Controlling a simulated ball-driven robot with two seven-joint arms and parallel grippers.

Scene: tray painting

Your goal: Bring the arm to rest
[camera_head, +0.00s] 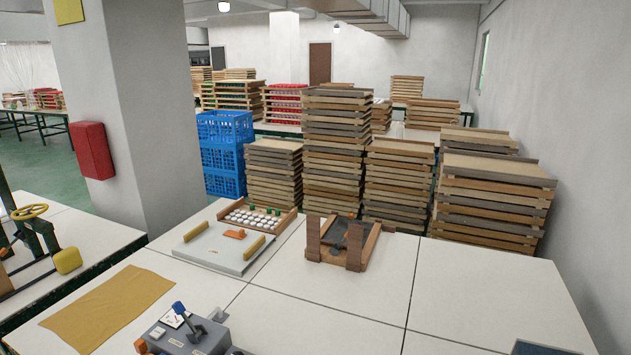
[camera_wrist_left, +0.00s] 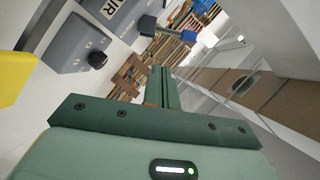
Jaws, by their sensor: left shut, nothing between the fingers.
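My left gripper (camera_wrist_left: 161,82) shows in the left wrist view as a green body with dark green fingers. The fingers are together, with nothing between them. Beyond the fingertips, out of contact as far as I can tell, lie the wooden parts of the table and a blue-ended lever (camera_wrist_left: 187,36). Neither of my grippers shows in the head view, and my right gripper shows in no frame.
The white table holds a grey control box (camera_head: 190,335) with a blue lever, a tan cloth (camera_head: 110,305), a white board with yellow bars (camera_head: 215,249), and a wooden fixture (camera_head: 342,243). Tray stacks (camera_head: 490,205) stand behind.

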